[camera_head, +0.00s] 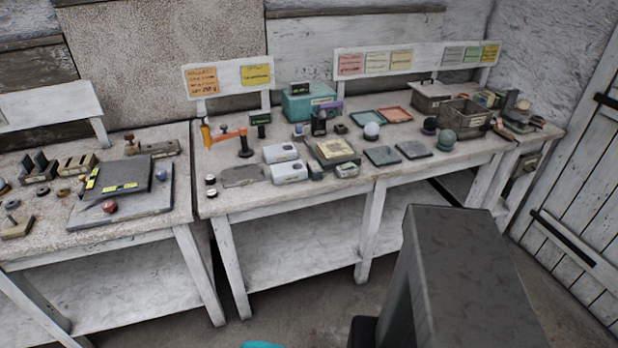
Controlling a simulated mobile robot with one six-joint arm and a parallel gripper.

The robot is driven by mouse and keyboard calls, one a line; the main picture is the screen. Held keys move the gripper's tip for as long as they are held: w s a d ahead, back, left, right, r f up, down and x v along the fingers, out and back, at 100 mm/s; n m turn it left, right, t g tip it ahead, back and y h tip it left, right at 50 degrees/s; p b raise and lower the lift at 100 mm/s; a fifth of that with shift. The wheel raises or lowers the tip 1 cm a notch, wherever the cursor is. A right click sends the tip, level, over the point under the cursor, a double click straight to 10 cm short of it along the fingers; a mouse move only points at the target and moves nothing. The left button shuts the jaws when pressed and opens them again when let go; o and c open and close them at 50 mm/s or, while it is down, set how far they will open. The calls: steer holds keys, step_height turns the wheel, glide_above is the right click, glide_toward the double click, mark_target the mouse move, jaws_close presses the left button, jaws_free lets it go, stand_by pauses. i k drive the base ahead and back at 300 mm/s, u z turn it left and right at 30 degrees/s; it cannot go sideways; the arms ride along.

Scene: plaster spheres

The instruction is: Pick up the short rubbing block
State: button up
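I cannot tell for sure which piece is the short rubbing block. Several small blocks lie on the middle workbench (245,198). Among them are a pale block (280,153) and another pale block (290,172) in front of it. A small grey-green block (347,170) lies to their right, at the front of a low box (332,151). A small dark block (315,172) is between them. My gripper is not in view. A large dark grey part at the lower right, likely mine, stands before the bench.
The left bench (120,236) holds a raised dark plate (124,177), small blocks and a reddish ball (109,206). A teal box (305,103), flat trays, spheres and a brown crate (462,117) crowd the middle bench. A plank door (590,190) is at right. Floor shows in front.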

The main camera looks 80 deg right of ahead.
mark_target(315, 170)
steer(key=u, duration=0.1)
steer(key=k, duration=1.6)
steer(key=z, duration=0.65)
steer(key=i, duration=1.1)
steer(key=u, duration=0.1)
